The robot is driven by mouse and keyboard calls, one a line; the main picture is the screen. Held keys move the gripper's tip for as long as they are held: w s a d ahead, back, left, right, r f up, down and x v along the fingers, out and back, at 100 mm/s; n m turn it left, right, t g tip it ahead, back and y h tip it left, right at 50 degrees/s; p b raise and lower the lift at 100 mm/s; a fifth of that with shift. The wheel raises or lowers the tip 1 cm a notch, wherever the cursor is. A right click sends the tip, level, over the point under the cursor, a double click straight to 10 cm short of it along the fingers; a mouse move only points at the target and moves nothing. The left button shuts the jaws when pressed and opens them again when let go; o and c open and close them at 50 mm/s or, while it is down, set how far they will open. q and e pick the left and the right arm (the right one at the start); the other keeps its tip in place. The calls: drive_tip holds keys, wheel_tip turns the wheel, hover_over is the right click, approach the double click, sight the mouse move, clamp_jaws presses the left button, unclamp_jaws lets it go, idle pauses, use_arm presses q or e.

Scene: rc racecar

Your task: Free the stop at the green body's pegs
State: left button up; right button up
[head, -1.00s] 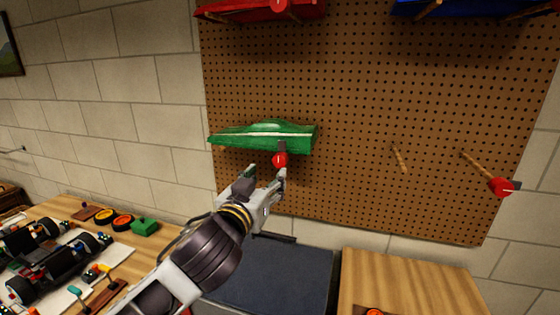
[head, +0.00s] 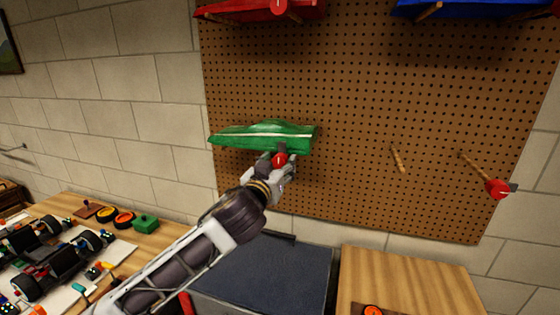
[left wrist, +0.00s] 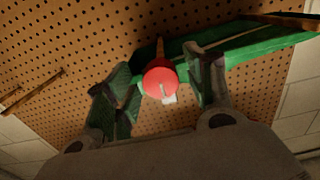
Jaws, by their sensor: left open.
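The green body (head: 265,136) rests on pegs against the pegboard, with a white stripe along it. A red round stop (head: 279,160) sits at the front end of a peg beneath it. My left gripper (head: 277,172) is open at this stop. In the left wrist view, the red stop (left wrist: 160,78) with its pale tab lies between the two spread fingers of the gripper (left wrist: 162,88), with space on both sides. The green body (left wrist: 265,52) shows behind the right finger. My right gripper is not in view.
The pegboard (head: 350,100) also holds a red body (head: 250,12) and a blue body (head: 475,8) above. At right are a bare peg (head: 397,160) and a peg with a red stop (head: 497,189). A dark-topped surface (head: 275,270) lies below.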

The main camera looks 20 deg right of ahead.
use_arm(q)
drive_tip(key=shift+x, duration=0.9)
drive_tip(key=shift+c, duration=0.2)
drive_tip(key=c, duration=1)
